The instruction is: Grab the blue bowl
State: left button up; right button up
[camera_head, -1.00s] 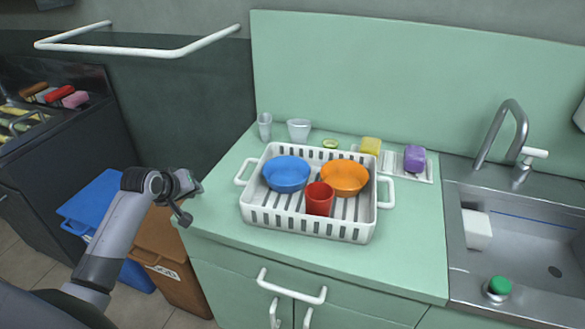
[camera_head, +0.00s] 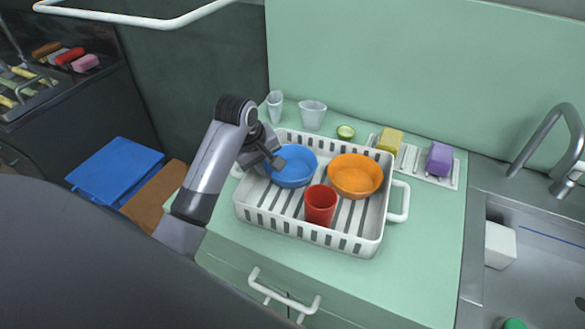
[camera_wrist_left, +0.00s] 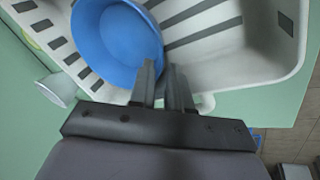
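The blue bowl (camera_head: 292,168) sits in the left back part of a white slotted basket (camera_head: 384,236) on the green counter. My left gripper (camera_head: 276,160) is at the bowl's left rim in the head view. In the left wrist view, the bowl (camera_wrist_left: 112,42) is at the upper left. The two fingers of the gripper (camera_wrist_left: 162,72) are apart, one over the bowl's edge and one just outside it. Whether they touch the rim is unclear. My right gripper is not in view.
An orange bowl (camera_head: 356,176) and a red cup (camera_head: 320,205) share the basket. Two clear cups (camera_head: 312,115) stand behind it. A yellow sponge (camera_head: 390,141) and a purple sponge (camera_head: 439,158) lie to the right, before the sink (camera_head: 540,270).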

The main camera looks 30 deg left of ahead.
pick_arm(q)
jog(key=shift+x, duration=2.3)
jog(key=shift+a, duration=0.1)
grip_shut()
jog(key=shift+r, duration=0.1)
notch_tip(320, 180, up, 20)
